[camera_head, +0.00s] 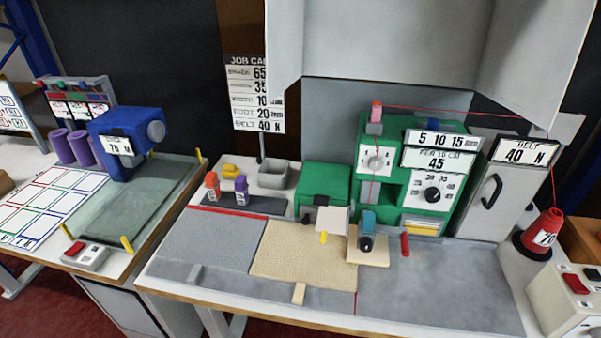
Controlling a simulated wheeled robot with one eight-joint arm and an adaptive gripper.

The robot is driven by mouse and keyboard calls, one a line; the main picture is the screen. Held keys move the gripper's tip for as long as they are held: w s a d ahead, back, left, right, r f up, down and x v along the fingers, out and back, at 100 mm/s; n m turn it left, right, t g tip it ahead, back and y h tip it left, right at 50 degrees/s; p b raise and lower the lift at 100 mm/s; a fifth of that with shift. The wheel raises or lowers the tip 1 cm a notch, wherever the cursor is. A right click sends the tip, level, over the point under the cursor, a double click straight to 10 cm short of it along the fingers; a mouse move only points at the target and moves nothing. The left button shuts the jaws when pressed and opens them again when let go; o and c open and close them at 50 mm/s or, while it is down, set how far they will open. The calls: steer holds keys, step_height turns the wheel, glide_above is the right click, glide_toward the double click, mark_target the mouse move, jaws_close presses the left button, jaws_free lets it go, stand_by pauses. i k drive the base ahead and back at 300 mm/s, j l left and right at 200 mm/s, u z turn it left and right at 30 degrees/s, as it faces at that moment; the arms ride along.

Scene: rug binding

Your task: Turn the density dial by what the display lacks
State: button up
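The density dial is a round black knob (432,194) on a white plate at the right of the green machine's front. Small numbers ring it; its pointer is too small to read surely. Just above it, the display (437,161) is a white panel reading "PER 10 CM" and 45. Another dial (376,160) with a light plate is at the machine's upper left. The job card (254,95) hangs behind the table, with rows that seem to read 65, 35, 10, FOOT 20 and BELT 40 N; its top row labels are partly unclear. My gripper is not in view.
A grey cabinet (495,193) marked BELT 40 N stands right of the green machine (400,130). A red thread cone (543,232) is beside it. A beige rug (305,256) lies on the table before the machine. The grey front right mat (440,290) is clear.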

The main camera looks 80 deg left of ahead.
mark_target(432, 194)
steer(key=k+j+u, duration=0.1)
steer(key=u, duration=2.35)
